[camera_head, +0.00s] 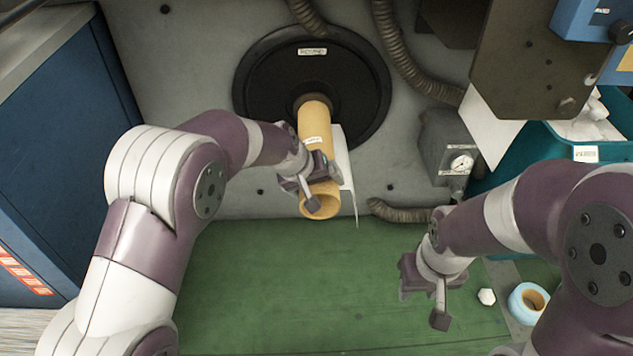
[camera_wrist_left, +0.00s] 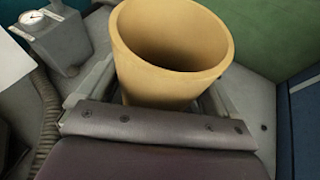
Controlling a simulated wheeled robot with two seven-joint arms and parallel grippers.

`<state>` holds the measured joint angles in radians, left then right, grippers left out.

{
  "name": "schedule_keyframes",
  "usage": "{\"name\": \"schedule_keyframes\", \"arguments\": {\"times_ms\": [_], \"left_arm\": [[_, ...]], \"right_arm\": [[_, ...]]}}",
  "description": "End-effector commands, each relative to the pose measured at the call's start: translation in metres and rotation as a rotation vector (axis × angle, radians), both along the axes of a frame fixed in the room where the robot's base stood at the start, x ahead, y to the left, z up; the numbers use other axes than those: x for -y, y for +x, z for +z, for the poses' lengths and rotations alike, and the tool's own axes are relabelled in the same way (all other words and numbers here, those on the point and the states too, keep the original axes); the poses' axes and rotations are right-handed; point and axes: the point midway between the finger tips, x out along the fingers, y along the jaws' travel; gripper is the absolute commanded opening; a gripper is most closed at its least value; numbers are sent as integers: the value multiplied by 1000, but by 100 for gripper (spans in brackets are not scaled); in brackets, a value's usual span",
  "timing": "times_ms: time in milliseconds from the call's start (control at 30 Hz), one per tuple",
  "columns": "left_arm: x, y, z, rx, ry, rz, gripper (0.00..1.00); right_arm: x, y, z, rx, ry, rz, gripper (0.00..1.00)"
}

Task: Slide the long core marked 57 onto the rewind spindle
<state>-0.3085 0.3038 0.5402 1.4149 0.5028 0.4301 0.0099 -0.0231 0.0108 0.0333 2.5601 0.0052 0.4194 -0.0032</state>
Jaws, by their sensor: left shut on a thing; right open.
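The long core (camera_head: 315,122) is a yellow-tan tube with a small white label, too small to read. It points out from the middle of a black disc (camera_head: 262,92), where its far end meets a dark brown hub (camera_head: 313,99). The rewind spindle itself is hidden, so I cannot tell how far it reaches into the core. My left gripper (camera_head: 314,186) is shut on the core near its open near end. In the left wrist view the core's open mouth (camera_wrist_left: 140,70) stands between the fingers. My right gripper (camera_head: 423,298) is open and empty above the green surface.
A green table (camera_head: 290,275) lies below, mostly clear. A blue tape roll (camera_head: 517,304) and a white hexagonal piece (camera_head: 486,296) lie at its right. A gauge box (camera_head: 447,148), hoses (camera_head: 400,50) and a teal bin (camera_head: 535,140) are at the right. A white sheet (camera_head: 345,165) hangs beside the core.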

Motion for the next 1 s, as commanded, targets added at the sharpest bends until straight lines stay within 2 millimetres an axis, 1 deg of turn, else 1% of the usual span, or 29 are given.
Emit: {"name": "schedule_keyframes", "arguments": {"times_ms": [67, 100, 133, 333, 400, 467, 600, 700, 800, 900, 1000], "left_arm": [[0, -1, -1, -3, 0, 0, 45], [0, -1, -1, -3, 0, 0, 97], [0, -1, -1, -3, 0, 0, 100], [0, -1, -1, -6, 1, 1, 100], [-2, -3, 5, -5, 0, 1, 100], [-5, -6, 14, -4, 0, 1, 100], [-17, -19, 50, -1, 0, 0, 100], [-26, -30, 73, -2, 0, 3, 100], [-34, -39, 92, -3, 0, 0, 100], [-39, -45, 103, -3, 0, 0, 100], [-42, -49, 108, -2, 0, 0, 100]], "right_arm": [[0, 0, 0, 0, 0, 0, 43], [0, 0, 0, 0, 0, 0, 43], [0, 0, 0, 0, 0, 0, 43], [0, 0, 1, 0, 0, 0, 43], [0, 0, 4, 0, 0, 0, 43], [0, 0, 10, 0, 0, 0, 43], [0, 0, 30, 0, 0, 0, 43], [0, 0, 42, 0, 0, 0, 43], [0, 0, 50, 0, 0, 0, 43], [0, 0, 55, 0, 0, 0, 43], [0, 0, 56, 0, 0, 0, 43]]}}
